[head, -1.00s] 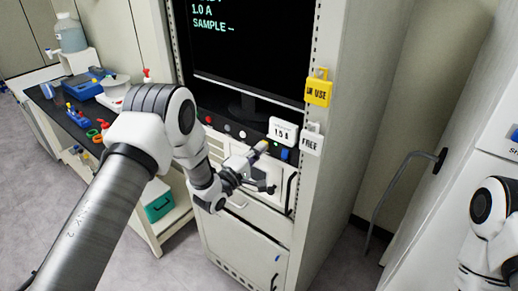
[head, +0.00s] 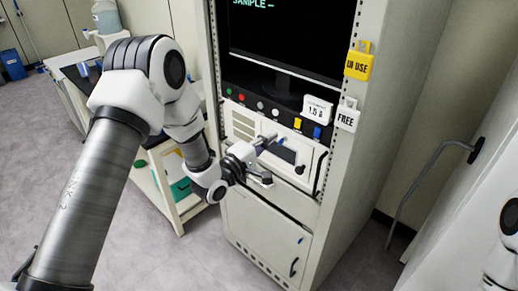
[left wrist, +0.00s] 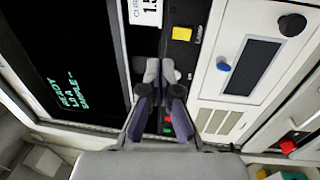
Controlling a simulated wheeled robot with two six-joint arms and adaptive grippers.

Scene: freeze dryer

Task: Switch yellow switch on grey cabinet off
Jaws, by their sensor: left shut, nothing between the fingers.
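The yellow switch (head: 298,123) is on the dark control strip of the grey cabinet (head: 352,150), below the monitor. It also shows in the left wrist view (left wrist: 181,34) as a yellow square with a small label, above and right of my fingertips. I cannot tell its on or off position. My left gripper (head: 272,140) is shut and empty, in front of the cabinet, just left of and below the switch in the head view. In the left wrist view its fingertips (left wrist: 160,70) are together near a pale knob, apart from the yellow switch. My right gripper is out of view.
A blue switch (head: 317,132) and a small current display (head: 317,108) flank the yellow one. Red (head: 242,97) and green (head: 229,91) buttons lie left. An IN USE tag (head: 358,62) and a FREE tag (head: 347,116) hang on the cabinet's edge.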

